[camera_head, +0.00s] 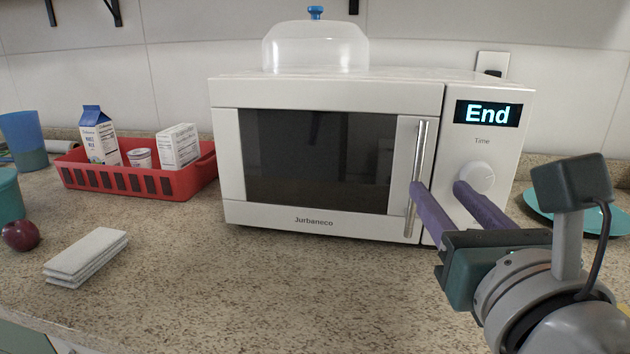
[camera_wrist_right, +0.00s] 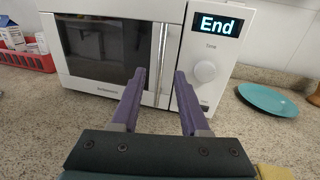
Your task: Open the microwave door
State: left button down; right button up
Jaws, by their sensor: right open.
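The white microwave (camera_head: 325,93) stands on the counter with its door shut; it also fills the upper part of the right wrist view (camera_wrist_right: 112,11). Its vertical metal handle (camera_head: 420,160) is at the door's right edge and also shows in the right wrist view (camera_wrist_right: 163,50). The round knob (camera_head: 481,177) and the lit "End" display (camera_head: 488,113) are on the right panel. My right gripper (camera_head: 438,187) is open and empty in front of the microwave. Its left purple finger overlaps the handle in the head view; contact cannot be told. My left gripper is out of view.
A red basket (camera_head: 187,182) with cartons and a cup stands left of the microwave. A stack of white cloths or sponges (camera_head: 87,255) and an apple (camera_head: 20,236) lie at the left. A teal plate (camera_head: 545,206) is at the right. The counter before the microwave is clear.

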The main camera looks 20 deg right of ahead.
aim_at(420, 165)
jog(key=x, duration=0.9)
jog(key=shift+w+d, duration=0.15)
jog(key=shift+c, duration=0.3)
grip_shut()
dwell(0.8)
